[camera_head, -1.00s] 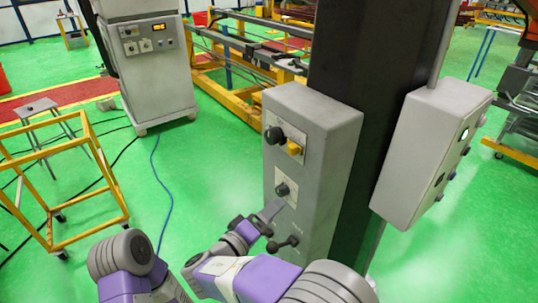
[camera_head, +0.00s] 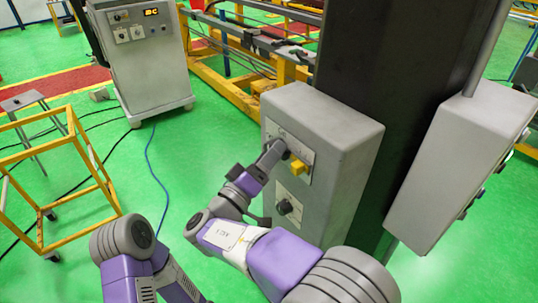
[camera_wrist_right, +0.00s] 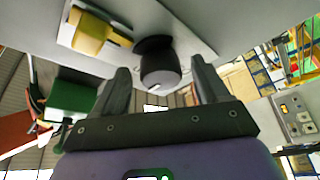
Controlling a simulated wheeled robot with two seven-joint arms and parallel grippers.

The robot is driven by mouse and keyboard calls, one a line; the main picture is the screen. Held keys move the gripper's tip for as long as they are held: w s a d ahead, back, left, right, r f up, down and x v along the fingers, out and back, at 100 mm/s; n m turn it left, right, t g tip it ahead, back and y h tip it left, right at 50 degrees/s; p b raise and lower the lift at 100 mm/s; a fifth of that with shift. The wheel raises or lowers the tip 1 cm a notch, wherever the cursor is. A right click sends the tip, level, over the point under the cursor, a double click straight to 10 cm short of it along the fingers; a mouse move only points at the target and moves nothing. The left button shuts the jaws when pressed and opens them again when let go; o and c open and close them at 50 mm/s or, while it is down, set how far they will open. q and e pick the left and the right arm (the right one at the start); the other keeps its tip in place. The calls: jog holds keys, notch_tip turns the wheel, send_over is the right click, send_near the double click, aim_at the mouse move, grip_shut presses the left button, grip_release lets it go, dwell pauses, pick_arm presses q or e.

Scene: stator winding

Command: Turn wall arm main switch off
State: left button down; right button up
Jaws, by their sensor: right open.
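A grey switch box (camera_head: 340,150) is fixed to a dark column. Its upper plate carries a black rotary knob (camera_head: 283,147) with a yellow piece (camera_head: 297,167) beside it. A second black knob (camera_head: 284,207) sits on the lower plate. My right gripper (camera_head: 277,150) is at the upper knob, with its fingers partly covering it. In the right wrist view, the open fingers (camera_wrist_right: 162,82) stand on either side of the black knob (camera_wrist_right: 160,68), with gaps visible; the yellow piece (camera_wrist_right: 97,33) is to the left. My left arm shows at the bottom left, but its gripper does not.
The dark column (camera_head: 400,90) stands behind the box, with a second grey box (camera_head: 455,165) on its right. A grey cabinet (camera_head: 148,60) and a yellow frame (camera_head: 60,190) stand to the left. Green floor between them is clear except for cables.

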jog(key=shift+w+d, duration=0.1)
jog(key=shift+c, duration=0.4)
jog(key=c, duration=1)
jog(key=shift+r+n, duration=0.1)
jog(key=shift+n, duration=0.3)
jog(key=shift+w+r+n+g+y+p, duration=0.15)
jog(key=shift+n+g+y+p, duration=0.6)
jog(key=shift+n+p, duration=2.15)
jog(key=shift+s+r+n+g+y+p, duration=0.1)
jog(key=shift+r+n+g+y+p, duration=0.15)
jog(key=shift+n+g+p, duration=1.75)
jog(key=shift+w+r+n+g+y+p, duration=0.15)
jog(key=shift+n+y+p, duration=0.35)
jog(key=shift+n+p, duration=3.2)
jog(key=shift+s+m+p, duration=0.1)
jog(key=shift+m+p, duration=0.55)
jog(key=shift+m, duration=0.05)
